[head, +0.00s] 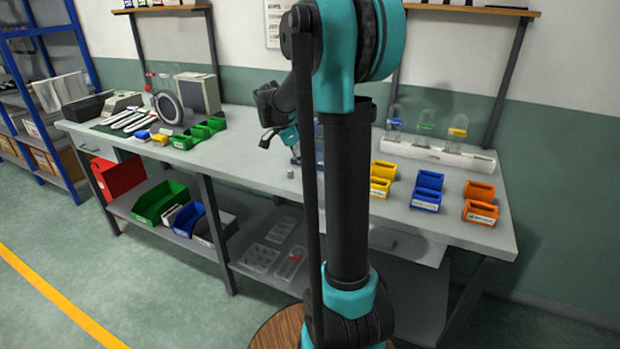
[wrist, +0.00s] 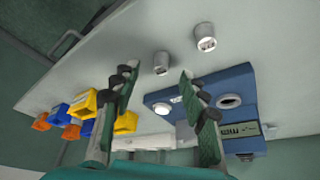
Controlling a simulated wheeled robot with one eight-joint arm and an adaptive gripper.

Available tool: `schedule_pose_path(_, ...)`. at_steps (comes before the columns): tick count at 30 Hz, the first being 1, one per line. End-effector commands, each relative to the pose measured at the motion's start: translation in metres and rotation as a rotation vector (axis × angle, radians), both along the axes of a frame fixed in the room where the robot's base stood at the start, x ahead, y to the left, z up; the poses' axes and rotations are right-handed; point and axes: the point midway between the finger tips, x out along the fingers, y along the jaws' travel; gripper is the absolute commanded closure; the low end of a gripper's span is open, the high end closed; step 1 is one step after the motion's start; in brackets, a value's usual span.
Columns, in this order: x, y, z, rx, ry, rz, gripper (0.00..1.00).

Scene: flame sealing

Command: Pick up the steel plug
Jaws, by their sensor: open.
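Two small grey metal cylinders stand on the bench in the wrist view. One cylinder (wrist: 161,63) shows in the gap between my fingertips, beyond them. The other cylinder (wrist: 205,37), with dark marks on its face, is to the upper right, outside the gap. I cannot tell for sure which is the steel plug. My gripper (wrist: 157,74) is open and empty, its fingers apart. In the head view my gripper (head: 267,139) is partly seen left of my arm, above the bench. One small grey cylinder (head: 290,173) shows on the bench below and right of it.
A blue device (wrist: 240,88) with a round opening and display stands close to my right finger. Yellow bins (head: 382,172), blue bins (head: 428,187) and orange bins (head: 480,198) sit at the right. Green bins (head: 200,131) are at the left. The bench front (head: 260,178) is mostly clear.

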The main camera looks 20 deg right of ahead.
Motion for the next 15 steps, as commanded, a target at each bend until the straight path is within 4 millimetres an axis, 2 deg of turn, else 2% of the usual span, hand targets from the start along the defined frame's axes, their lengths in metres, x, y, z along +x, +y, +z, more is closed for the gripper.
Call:
schedule_pose_path(4, 0.003, -0.013, -0.019, 0.000, 0.000, -0.001, 0.56)
schedule_pose_path(9, 0.002, -0.020, -0.036, 0.000, 0.001, -0.001, 0.56)
schedule_pose_path(15, 0.002, -0.021, -0.039, 0.000, 0.000, 0.000, 0.56)
